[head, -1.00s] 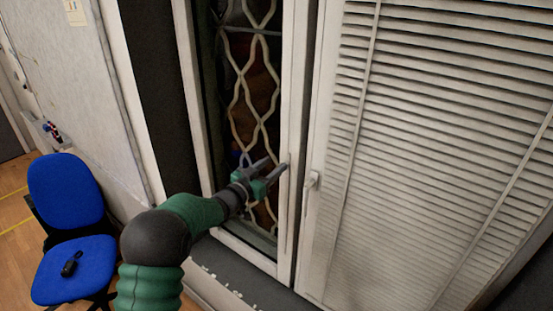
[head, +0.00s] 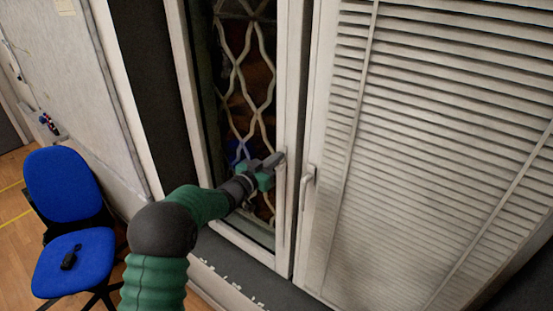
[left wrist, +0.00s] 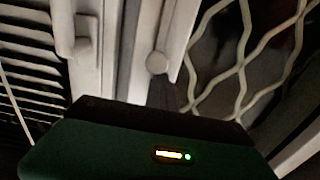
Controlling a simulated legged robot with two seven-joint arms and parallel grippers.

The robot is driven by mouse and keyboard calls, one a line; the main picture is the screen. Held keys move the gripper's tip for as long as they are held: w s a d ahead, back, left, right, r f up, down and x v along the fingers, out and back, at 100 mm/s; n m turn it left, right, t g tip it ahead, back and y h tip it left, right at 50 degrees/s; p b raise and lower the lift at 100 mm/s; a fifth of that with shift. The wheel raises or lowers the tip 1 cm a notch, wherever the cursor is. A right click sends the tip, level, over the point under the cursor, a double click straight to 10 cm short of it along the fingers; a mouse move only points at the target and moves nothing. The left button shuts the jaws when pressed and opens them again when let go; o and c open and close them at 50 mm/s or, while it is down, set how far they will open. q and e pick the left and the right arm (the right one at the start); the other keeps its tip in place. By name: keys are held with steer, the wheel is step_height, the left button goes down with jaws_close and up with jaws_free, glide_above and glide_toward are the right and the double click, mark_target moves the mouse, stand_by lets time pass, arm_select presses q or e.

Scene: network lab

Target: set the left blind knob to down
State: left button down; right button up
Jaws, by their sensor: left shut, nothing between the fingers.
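The left window's pale frame carries a slim light handle (head: 281,200) on its right edge, pointing downward. Its round knob end (left wrist: 157,62) shows in the left wrist view. My left gripper (head: 276,160) is shut and empty, its tips at the upper end of that handle. In the left wrist view the dark finger (left wrist: 161,93) ends just below the round knob; I cannot tell whether they touch. A second handle (head: 307,183) sits on the right window frame and hangs down; it also shows in the left wrist view (left wrist: 82,42). My right gripper is out of view.
White slatted blinds (head: 440,150) cover the right window. A pale lattice grille (head: 252,85) stands behind the left pane. A blue chair (head: 62,185) with a small black object (head: 71,257) on its seat stands at the left. A dark sill (head: 250,285) runs below the windows.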

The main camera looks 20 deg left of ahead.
arm_select(q)
steer(key=shift+s+d+r, duration=0.2)
steer(key=shift+d, duration=0.7)
steer(key=shift+a, duration=0.7)
steer(key=c, duration=1.2)
jaws_free()
steer(key=shift+w+d, duration=0.1)
steer(key=shift+d, duration=0.4)
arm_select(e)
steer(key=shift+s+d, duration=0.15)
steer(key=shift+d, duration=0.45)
arm_select(q)
steer(key=shift+a, duration=0.1)
